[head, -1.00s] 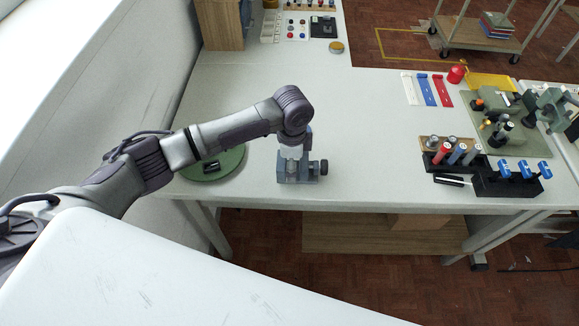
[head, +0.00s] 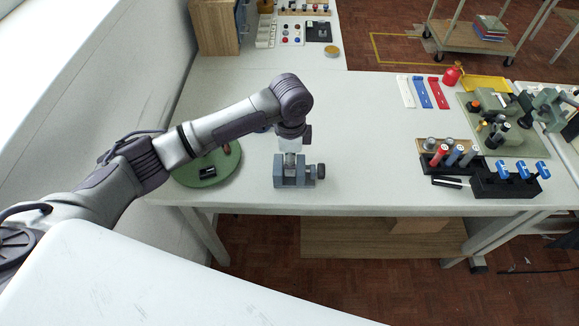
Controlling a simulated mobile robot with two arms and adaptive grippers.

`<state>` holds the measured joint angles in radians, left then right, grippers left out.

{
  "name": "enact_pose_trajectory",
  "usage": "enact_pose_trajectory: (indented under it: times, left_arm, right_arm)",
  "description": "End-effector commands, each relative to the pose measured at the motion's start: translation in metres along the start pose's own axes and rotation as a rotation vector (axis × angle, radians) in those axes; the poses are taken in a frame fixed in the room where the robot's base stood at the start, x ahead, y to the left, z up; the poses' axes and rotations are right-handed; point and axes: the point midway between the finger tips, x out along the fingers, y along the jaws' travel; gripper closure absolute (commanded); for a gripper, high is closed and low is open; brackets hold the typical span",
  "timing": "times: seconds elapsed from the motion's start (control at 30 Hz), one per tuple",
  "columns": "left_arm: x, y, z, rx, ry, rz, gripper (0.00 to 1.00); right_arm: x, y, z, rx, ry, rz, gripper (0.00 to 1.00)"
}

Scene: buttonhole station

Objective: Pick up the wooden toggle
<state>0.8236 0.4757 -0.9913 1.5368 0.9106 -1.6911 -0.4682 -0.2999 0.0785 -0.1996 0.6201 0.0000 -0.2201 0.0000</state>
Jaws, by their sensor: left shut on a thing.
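My left gripper (head: 291,146) points down just above the grey vise (head: 297,177) on the white table. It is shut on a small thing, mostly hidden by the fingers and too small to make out. A small reddish-brown piece (head: 226,149) lies on the round green mat (head: 222,173), left of the gripper and partly under my forearm; I cannot tell whether it is the wooden toggle. A black piece (head: 207,172) also lies on the mat. My right gripper is out of view.
Racks with coloured-handled tools (head: 457,157) and a black block with blue knobs (head: 507,182) stand at the right. White, blue and red strips (head: 422,92) lie behind them. The table between the vise and these racks is clear.

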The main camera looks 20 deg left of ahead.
Motion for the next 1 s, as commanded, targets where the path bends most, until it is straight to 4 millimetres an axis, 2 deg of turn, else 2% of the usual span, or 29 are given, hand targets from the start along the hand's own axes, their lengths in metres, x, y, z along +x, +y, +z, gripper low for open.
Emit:
enact_pose_trajectory:
  times: [0.2, 0.37, 0.7, 0.8, 1.0]
  left_arm:
    - [-0.036, -0.001, 0.000, 0.001, 0.002, -0.004, 0.66]
    - [-0.031, 0.001, -0.036, 0.004, 0.003, 0.001, 0.66]
    - [-0.031, 0.001, -0.135, 0.002, 0.001, 0.000, 0.66]
    - [-0.031, 0.001, -0.159, 0.001, 0.001, 0.001, 0.66]
    - [-0.032, 0.000, -0.187, -0.001, -0.001, 0.001, 0.66]
  right_arm:
    - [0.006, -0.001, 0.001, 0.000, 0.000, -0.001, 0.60]
    - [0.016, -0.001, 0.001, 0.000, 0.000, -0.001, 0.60]
    - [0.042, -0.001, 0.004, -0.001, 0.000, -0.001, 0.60]
    - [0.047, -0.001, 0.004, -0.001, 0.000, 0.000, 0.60]
    - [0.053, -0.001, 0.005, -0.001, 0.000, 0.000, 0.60]
